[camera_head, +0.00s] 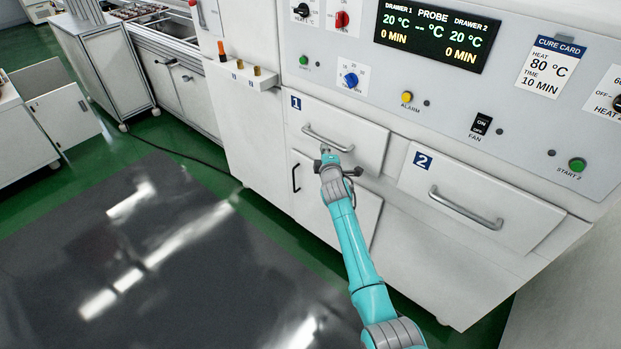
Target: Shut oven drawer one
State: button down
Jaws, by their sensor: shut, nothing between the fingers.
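Oven drawer one (362,139) has a white front marked with a blue "1" label and sits at the upper left of the oven front. Its front stands slightly out from the oven face at the right edge. Its grey bar handle (326,139) runs across the front. My gripper (325,152) is shut and empty, at the handle's lower edge near its middle. I cannot tell whether it touches the handle or the drawer front. My turquoise arm reaches up from the bottom right and hides part of the area below the drawer.
Drawer two (480,201), with its own handle (466,208), is to the right. A cabinet door (340,205) with a black handle is below drawer one. The control panel (440,96) is above. A small ledge with vials (245,75) juts out at left. A dark mat (130,260) lies clear on the floor.

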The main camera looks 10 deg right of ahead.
jog(key=s+a+f+m+y, duration=0.15)
jog(key=s+f, duration=0.25)
jog(key=s, duration=1.1)
jog(key=s+a+f+m, duration=0.2)
jog(key=s+f+m, duration=0.15)
jog(key=s, duration=1.15)
jog(key=s+a+f+m, duration=0.15)
jog(key=s+f, duration=0.25)
jog(key=s, duration=1.1)
jog(key=s+a+r+m, duration=0.1)
jog(key=s+r+m, duration=0.3)
jog(key=s, duration=1)
jog(key=s+r+m+g, duration=0.1)
jog(key=s+r+m, duration=0.3)
jog(key=s+r, duration=0.6)
jog(key=s, duration=0.5)
jog(key=shift+s+a+r+y, duration=0.25)
jog(key=shift+a+r+y, duration=0.1)
jog(key=shift+r, duration=0.05)
